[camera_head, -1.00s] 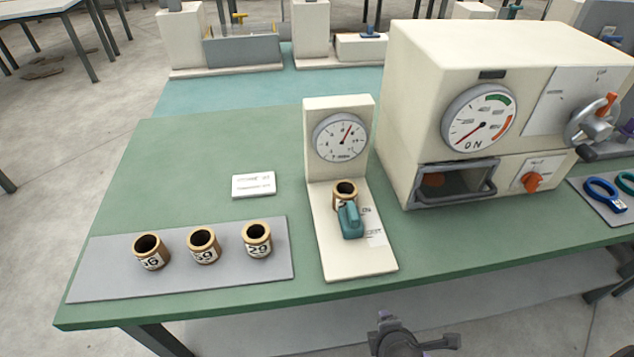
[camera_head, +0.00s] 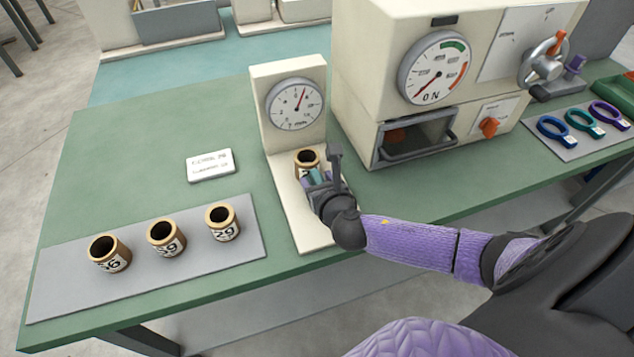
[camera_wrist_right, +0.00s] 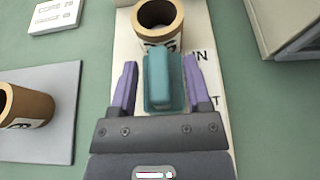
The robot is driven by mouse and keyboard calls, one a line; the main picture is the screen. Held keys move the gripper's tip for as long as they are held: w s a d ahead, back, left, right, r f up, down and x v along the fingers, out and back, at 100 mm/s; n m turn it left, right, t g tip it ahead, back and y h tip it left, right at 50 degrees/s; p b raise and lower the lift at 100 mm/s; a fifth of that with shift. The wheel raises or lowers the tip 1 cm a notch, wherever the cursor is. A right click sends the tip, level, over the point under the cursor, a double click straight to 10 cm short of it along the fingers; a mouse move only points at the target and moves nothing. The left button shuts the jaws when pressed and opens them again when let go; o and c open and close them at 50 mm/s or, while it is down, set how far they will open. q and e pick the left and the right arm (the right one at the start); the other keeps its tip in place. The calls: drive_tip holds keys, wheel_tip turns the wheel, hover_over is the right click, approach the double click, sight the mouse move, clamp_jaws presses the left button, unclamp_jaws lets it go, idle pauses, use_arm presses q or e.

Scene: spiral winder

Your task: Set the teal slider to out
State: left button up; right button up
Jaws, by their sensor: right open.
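The teal slider (camera_wrist_right: 158,80) sits on the cream base of the dial gauge stand (camera_head: 290,72), just in front of a cardboard tube (camera_head: 307,161). It also shows in the head view as a small teal patch (camera_head: 316,176), mostly hidden by my right gripper (camera_head: 322,180). In the right wrist view my right gripper (camera_wrist_right: 158,82) is open, with its purple fingers on either side of the slider. A small gap shows at each side. The tube (camera_wrist_right: 158,22) is at the slider's far end. My left gripper is not in view.
Several numbered tubes, one of them here (camera_head: 165,238), stand on a grey mat (camera_head: 60,288) at left. A white label plate (camera_head: 210,165) lies behind them. A large cream machine (camera_head: 362,60) stands right of the gauge. Coloured rings (camera_head: 556,131) lie on a mat at far right.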

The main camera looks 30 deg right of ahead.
drive_tip(key=shift+w+f, duration=0.1)
drive_tip(key=shift+w, duration=0.05)
clamp_jaws()
idle(1.4)
